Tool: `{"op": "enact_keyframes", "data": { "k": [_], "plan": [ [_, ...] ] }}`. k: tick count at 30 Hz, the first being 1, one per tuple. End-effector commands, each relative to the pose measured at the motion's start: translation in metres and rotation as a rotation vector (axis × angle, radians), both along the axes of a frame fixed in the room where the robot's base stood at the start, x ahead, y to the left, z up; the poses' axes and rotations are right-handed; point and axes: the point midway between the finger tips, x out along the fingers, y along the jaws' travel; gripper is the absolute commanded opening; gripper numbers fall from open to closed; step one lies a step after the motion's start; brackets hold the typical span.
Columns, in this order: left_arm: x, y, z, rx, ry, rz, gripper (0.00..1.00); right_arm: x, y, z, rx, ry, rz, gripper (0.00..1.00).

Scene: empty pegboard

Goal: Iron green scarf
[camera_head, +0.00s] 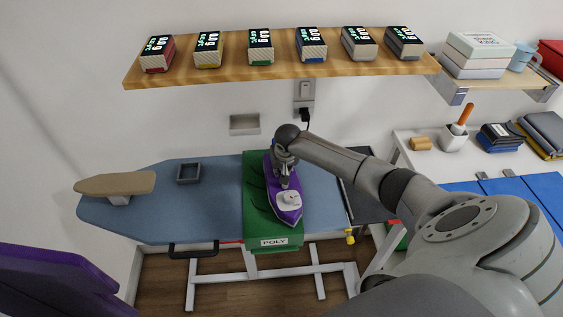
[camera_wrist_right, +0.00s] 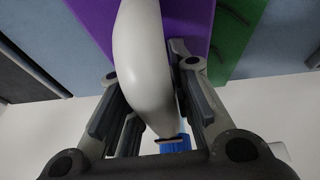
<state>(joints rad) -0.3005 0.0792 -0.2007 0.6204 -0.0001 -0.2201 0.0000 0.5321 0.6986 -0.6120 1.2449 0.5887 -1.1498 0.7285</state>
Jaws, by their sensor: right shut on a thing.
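A green scarf (camera_head: 255,200) lies across the blue ironing board (camera_head: 215,210) and hangs over its front edge, where a label reads "POLY". Wavy dark lines mark its left part. A purple iron (camera_head: 288,212) is over the scarf, its tip towards the front; whether its sole touches the cloth cannot be told. My right gripper (camera_head: 285,172) is shut on the iron's handle. In the right wrist view the pale handle (camera_wrist_right: 142,65) runs between my right gripper's fingers (camera_wrist_right: 150,85), with the purple body and green scarf behind. My left gripper is not in view.
A small square grey tray (camera_head: 189,173) and a beige sleeve board (camera_head: 115,185) are at the board's left. A wooden shelf (camera_head: 280,68) above holds several display boxes. A side table (camera_head: 430,150) at the right carries a brush holder and folded cloths.

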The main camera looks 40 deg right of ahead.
Motion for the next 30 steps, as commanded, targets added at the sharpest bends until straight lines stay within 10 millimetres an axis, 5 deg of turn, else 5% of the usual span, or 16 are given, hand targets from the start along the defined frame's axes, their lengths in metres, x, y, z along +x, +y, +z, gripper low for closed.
{"op": "enact_keyframes", "data": {
  "k": [6,30],
  "plan": [
    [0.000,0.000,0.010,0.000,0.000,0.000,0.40,-0.004,0.003,0.004,0.000,-0.005,0.000,0.00],
    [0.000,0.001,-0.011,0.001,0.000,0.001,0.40,0.017,-0.010,-0.001,-0.001,-0.006,0.000,0.00]
  ]
}}
